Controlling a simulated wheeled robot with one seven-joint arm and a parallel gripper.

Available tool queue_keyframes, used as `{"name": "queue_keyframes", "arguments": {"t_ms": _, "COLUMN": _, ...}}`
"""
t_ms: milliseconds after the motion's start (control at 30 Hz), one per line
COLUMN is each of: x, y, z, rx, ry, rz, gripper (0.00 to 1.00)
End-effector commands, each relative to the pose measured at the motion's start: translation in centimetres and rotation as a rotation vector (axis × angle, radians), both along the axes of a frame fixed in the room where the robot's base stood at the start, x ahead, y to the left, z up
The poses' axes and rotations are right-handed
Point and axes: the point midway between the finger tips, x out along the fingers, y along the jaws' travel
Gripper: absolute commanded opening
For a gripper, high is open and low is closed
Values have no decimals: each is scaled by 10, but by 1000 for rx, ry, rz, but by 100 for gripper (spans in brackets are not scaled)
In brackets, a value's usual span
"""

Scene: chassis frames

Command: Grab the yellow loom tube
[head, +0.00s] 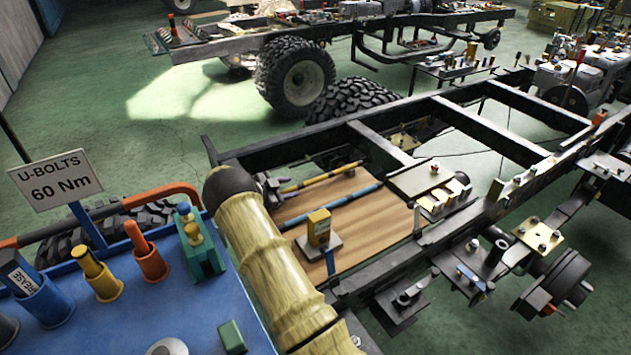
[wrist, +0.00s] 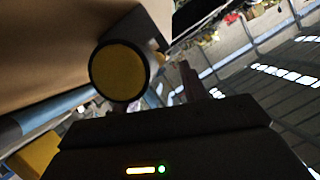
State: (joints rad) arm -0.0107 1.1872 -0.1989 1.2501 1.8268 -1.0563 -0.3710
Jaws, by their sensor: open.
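The yellow loom tube (head: 322,177), with dark bands, lies on the wooden board (head: 362,215) in the head view. My gripper (head: 273,190) is dark and small there, by the tube's left end, partly hidden behind my arm. In the wrist view a round yellow face with a dark rim, which looks like the tube's end (wrist: 118,71), is close in front of the gripper body. The gripper is open and not closed on the tube. Whether it touches the tube cannot be told.
A blue tube (head: 331,204) lies nearer on the board and shows at left in the wrist view (wrist: 40,122). A yellow block (head: 319,226) stands in front of it. Dark frame rails (head: 300,150) border the board. A blue tool tray (head: 70,325) is at left.

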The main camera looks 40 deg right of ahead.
Motion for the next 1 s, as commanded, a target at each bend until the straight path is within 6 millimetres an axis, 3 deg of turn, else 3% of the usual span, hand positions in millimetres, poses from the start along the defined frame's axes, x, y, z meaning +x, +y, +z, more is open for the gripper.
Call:
{"name": "queue_keyframes", "arguments": {"t_ms": 200, "x": 2, "y": -29, "z": -11, "rx": -1, "ry": 1, "rz": -2, "gripper": 43}}
{"name": "queue_keyframes", "arguments": {"t_ms": 767, "x": 3, "y": -32, "z": -12, "rx": 0, "ry": -1, "rz": 0, "gripper": 43}}
{"name": "queue_keyframes", "arguments": {"t_ms": 1000, "x": 3, "y": -32, "z": -12, "rx": 0, "ry": -1, "rz": 0, "gripper": 0}}
